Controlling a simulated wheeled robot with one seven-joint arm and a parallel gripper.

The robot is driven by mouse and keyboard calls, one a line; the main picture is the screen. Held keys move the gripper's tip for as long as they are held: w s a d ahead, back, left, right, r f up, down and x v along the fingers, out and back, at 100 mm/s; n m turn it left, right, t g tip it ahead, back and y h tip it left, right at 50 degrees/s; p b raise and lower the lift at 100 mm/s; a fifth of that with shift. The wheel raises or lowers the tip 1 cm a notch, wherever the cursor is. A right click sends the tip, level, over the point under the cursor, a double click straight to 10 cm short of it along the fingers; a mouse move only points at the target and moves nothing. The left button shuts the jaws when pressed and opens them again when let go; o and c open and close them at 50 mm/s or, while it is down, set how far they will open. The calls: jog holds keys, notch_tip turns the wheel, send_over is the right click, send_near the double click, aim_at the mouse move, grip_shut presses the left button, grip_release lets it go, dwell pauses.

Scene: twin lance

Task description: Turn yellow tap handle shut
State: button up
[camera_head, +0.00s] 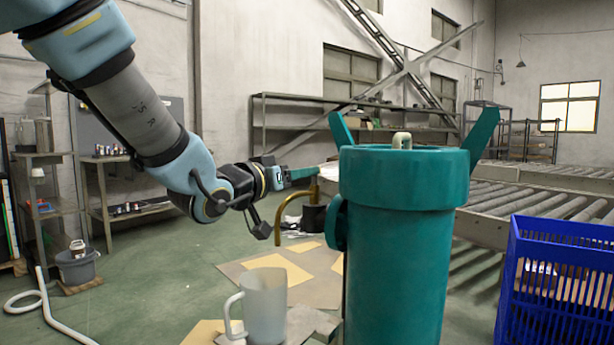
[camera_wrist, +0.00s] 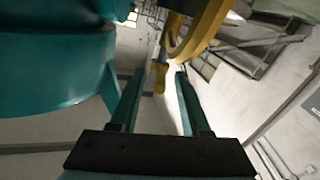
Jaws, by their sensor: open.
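In the wrist view, my gripper (camera_wrist: 159,82) is open, with its two teal fingers apart. A short yellow tap handle (camera_wrist: 159,76) shows in the gap between the fingertips; I cannot tell whether they touch it. It hangs from a larger curved yellow part (camera_wrist: 197,32). In the head view, my gripper (camera_head: 308,174) reaches right, to the left of a large teal cylinder (camera_head: 402,260). A brass-coloured curved pipe (camera_head: 288,212) shows below my gripper. The handle cannot be made out in the head view.
The teal cylinder also fills the left of the wrist view (camera_wrist: 55,75). A whitish mug (camera_head: 265,305) stands at the front, left of the cylinder. A blue crate (camera_head: 560,265) is at the right, before a roller conveyor (camera_head: 540,196). Shelves stand at the back and left.

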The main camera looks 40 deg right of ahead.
jog(key=shift+x, duration=1.4)
jog(key=shift+c, duration=0.3)
grip_shut()
